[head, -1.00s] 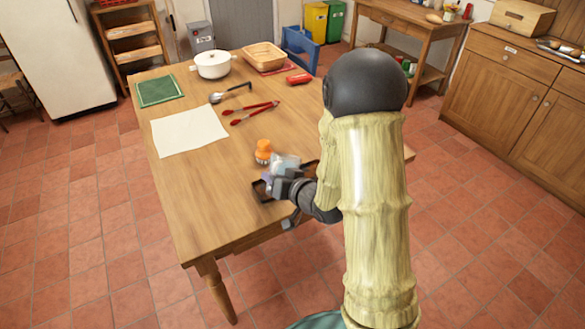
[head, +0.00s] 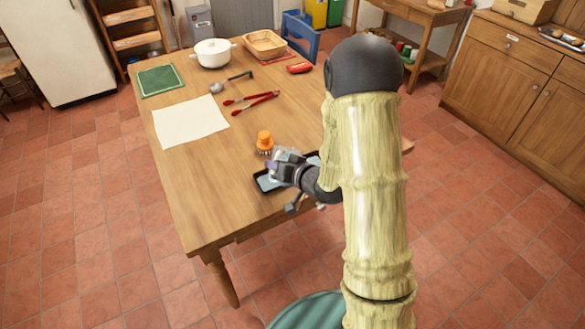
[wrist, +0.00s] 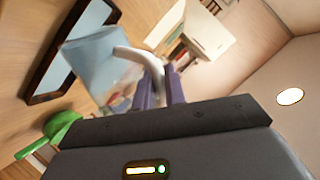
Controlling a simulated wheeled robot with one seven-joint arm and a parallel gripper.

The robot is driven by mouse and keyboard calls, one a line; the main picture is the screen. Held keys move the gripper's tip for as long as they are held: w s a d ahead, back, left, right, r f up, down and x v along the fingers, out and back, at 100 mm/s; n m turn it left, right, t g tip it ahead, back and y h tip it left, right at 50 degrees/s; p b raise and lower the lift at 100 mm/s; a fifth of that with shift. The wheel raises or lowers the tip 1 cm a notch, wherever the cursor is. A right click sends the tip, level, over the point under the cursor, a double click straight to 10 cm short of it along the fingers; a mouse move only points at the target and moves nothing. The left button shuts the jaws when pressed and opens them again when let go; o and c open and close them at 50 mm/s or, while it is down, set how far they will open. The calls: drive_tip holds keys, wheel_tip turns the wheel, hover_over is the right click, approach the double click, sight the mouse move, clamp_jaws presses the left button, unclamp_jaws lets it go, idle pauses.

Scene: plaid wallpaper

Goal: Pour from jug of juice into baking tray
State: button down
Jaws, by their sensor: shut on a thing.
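My gripper (head: 281,175) is shut on the jug of juice (head: 289,154), low over the near right part of the table. In the wrist view my gripper (wrist: 160,92) has its fingers on the jug's white handle, and the clear jug (wrist: 98,58) with pale blue inside is tilted. The dark-rimmed baking tray (head: 258,184) lies on the table beneath, partly hidden by my gripper and arm. In the wrist view the tray (wrist: 47,82) shows pale blue inside, beside the jug. I cannot make out a stream between them.
An orange-topped brush (head: 265,141) stands close behind the tray. Red tongs (head: 252,103), a ladle (head: 232,82), a paper sheet (head: 190,121), a white pot (head: 213,54) and a basket (head: 265,44) are farther back on the table (head: 205,180). The table's left front is clear.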

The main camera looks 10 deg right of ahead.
sight(271, 181)
drive_tip(key=shift+w+d+r+p, duration=0.1)
drive_tip(key=shift+w+r+p, duration=0.1)
drive_tip(key=shift+p, duration=0.4)
idle(0.5)
drive_tip(key=shift+w, duration=0.15)
idle(0.6)
drive_tip(key=shift+d+m+g+p, duration=0.15)
drive_tip(key=shift+m+g+p, duration=0.15)
drive_tip(key=shift+p, duration=0.15)
drive_tip(key=shift+s+a+f+b, duration=0.3)
drive_tip(key=shift+a+f+b, duration=0.15)
drive_tip(key=shift+b, duration=0.7)
drive_tip(key=s+n+t+b, duration=0.1)
drive_tip(key=b, duration=0.2)
drive_tip(key=s+a+f+n+b, duration=0.1)
drive_tip(key=b, duration=0.2)
drive_tip(key=s+t+b, duration=0.1)
drive_tip(key=b, duration=0.2)
drive_tip(key=shift+s+a+f+n+t, duration=0.15)
drive_tip(key=shift+a+f+n+t, duration=0.15)
drive_tip(key=shift+n, duration=0.1)
drive_tip(key=shift+h, duration=0.3)
drive_tip(key=shift+f+b, duration=0.1)
drive_tip(key=shift+b, duration=0.3)
